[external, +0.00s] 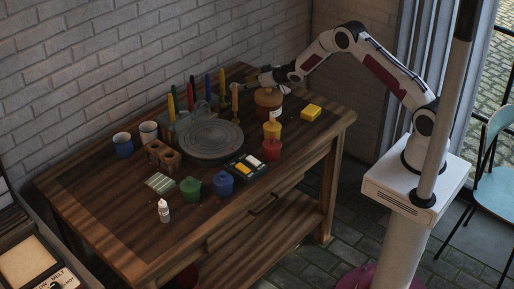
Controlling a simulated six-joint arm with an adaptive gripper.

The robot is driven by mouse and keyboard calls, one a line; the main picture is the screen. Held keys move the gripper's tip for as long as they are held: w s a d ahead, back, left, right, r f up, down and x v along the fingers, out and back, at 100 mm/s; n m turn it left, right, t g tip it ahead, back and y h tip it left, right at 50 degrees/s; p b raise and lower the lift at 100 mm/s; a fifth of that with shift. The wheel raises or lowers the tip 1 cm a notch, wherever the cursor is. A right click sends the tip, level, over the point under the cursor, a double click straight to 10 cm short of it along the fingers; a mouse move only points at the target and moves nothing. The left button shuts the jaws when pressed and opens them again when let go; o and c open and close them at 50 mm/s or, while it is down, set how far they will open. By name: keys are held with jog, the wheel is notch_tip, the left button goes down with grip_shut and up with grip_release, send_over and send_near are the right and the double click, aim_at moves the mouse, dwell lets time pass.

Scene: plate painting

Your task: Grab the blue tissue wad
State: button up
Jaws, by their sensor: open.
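I cannot make out a blue tissue wad for certain. The blue things I see on the wooden table (100,212) are a blue pot-like item (223,184) at the front, a blue-grey cup (123,145) at the left and a blue upright stick (208,88) at the back. My gripper (257,83) is over the back right part of the table, close to a brown jar (268,107) and an orange upright stick (235,96). It is open, its fingers small and dark here. I see nothing held in it.
A round grey turntable (209,139) fills the table's middle. Around it stand a green pot (190,190), a yellow pot (272,130), a red pot (271,150), a paint box (245,167), a yellow block (311,112) and a white bottle (163,211). The front left tabletop is clear.

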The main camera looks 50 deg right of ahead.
aim_at(239, 88)
jog(key=shift+x, duration=2.4)
jog(key=c, duration=0.8)
